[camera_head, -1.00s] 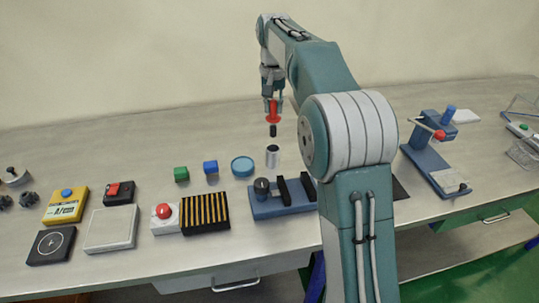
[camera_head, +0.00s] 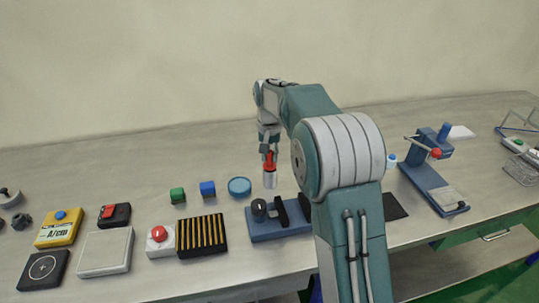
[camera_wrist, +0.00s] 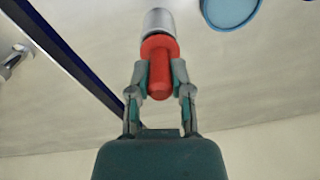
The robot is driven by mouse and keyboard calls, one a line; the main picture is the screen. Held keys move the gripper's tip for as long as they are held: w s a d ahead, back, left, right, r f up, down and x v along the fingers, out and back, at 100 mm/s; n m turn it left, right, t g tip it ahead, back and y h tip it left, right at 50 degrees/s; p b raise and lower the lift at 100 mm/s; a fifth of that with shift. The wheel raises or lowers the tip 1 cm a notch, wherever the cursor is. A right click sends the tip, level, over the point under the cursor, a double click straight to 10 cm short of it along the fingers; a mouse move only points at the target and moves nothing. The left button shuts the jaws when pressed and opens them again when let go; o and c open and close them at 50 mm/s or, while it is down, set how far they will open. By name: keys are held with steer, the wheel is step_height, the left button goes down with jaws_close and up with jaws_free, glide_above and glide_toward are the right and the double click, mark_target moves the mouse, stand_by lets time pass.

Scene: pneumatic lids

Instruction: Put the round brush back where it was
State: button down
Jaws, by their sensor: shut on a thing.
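The round brush (camera_head: 269,157) has a red handle, and its dark bristle end is hidden inside the metal cup. The cup (camera_head: 270,180) is a small silver cylinder standing on the table. My gripper (camera_head: 269,151) is above the cup, shut on the red handle. In the wrist view my gripper (camera_wrist: 160,88) has a finger on each side of the red brush (camera_wrist: 159,60), whose collar meets the rim of the silver cup (camera_wrist: 158,22). I cannot tell whether the brush rests fully in the cup.
The table behind the cup is clear.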

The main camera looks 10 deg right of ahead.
steer(key=shift+f, duration=0.35)
steer(key=c, duration=0.5)
jaws_free()
steer(key=shift+c, duration=0.2)
step_height(320, 180, up, 13)
